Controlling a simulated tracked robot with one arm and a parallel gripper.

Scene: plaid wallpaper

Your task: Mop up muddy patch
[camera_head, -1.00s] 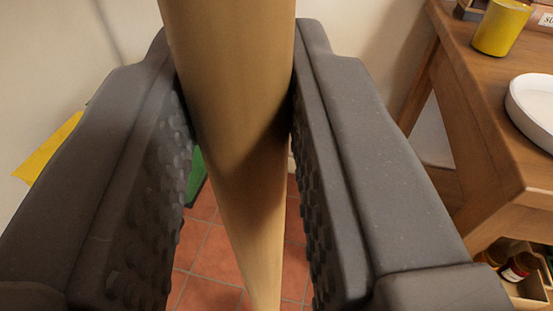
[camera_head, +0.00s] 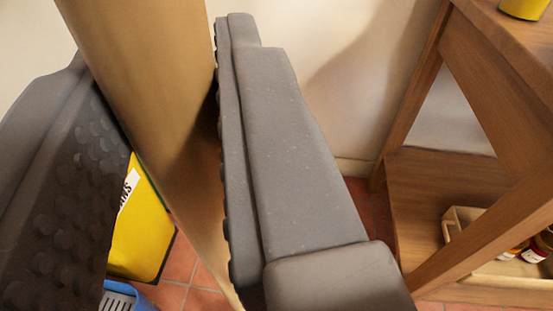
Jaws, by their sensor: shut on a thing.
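My gripper (camera_head: 155,85) is shut on a thick, pale wooden handle (camera_head: 150,75), which looks like a mop handle. The handle runs from the top left down to the bottom middle and is tilted. It sits between the two dark, studded finger pads. The handle's lower end and any mop head are out of view. No muddy patch shows in the visible floor.
A wooden table (camera_head: 440,205) with a lower shelf stands at the right. A wooden box (camera_head: 465,225) with jars is on that shelf. A yellow container (camera_head: 145,235) and a blue slotted item (camera_head: 125,298) stand on the red tiled floor (camera_head: 205,280) at lower left.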

